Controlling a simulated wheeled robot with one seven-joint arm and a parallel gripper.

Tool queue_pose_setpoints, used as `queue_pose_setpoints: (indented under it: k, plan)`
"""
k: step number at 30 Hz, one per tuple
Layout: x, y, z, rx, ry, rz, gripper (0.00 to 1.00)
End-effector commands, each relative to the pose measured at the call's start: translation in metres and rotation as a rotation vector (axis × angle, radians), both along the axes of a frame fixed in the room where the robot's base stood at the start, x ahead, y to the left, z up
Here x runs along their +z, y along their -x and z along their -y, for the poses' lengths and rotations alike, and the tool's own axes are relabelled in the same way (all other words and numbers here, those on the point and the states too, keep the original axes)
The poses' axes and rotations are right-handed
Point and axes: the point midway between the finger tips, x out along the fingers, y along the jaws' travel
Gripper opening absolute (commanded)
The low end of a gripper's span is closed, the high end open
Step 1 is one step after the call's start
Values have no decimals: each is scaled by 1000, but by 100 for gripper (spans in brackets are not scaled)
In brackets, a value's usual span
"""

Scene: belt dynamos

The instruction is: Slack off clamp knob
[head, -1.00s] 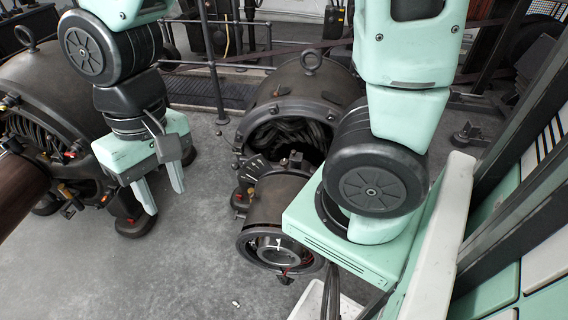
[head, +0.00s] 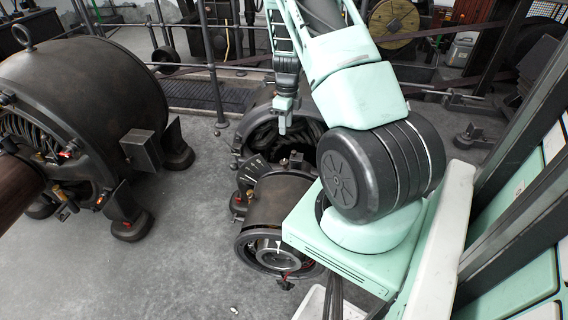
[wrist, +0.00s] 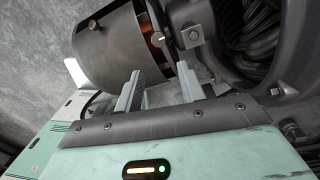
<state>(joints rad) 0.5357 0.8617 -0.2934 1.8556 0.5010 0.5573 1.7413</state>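The near dynamo stands at the centre of the head view, with a dark drum (head: 283,200) in front of a wide ring housing (head: 262,103). In the wrist view the drum (wrist: 112,50) is at upper left. A small pale round part (wrist: 157,39) and a square block with a bolt (wrist: 193,36) sit between drum and housing. I cannot tell which part is the clamp knob. My gripper (wrist: 160,70) is open and empty, its fingers apart just short of these parts. In the head view my gripper (head: 284,126) points down in front of the ring housing.
A larger dynamo (head: 95,85) stands at left, with a brown cylinder (head: 20,190) at the picture edge. A railing (head: 215,70) and a wooden reel (head: 393,22) are behind. Grey floor (head: 180,260) is clear at front left.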

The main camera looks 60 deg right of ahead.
Motion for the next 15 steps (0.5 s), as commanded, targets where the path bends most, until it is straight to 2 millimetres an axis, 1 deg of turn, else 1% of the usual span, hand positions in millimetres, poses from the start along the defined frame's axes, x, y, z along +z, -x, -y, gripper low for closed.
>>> queue_pose_setpoints:
  k: [5,15]
  plan:
    - [-29,1,-4,3,-5,-3,39]
    - [-100,2,-9,6,-6,-2,39]
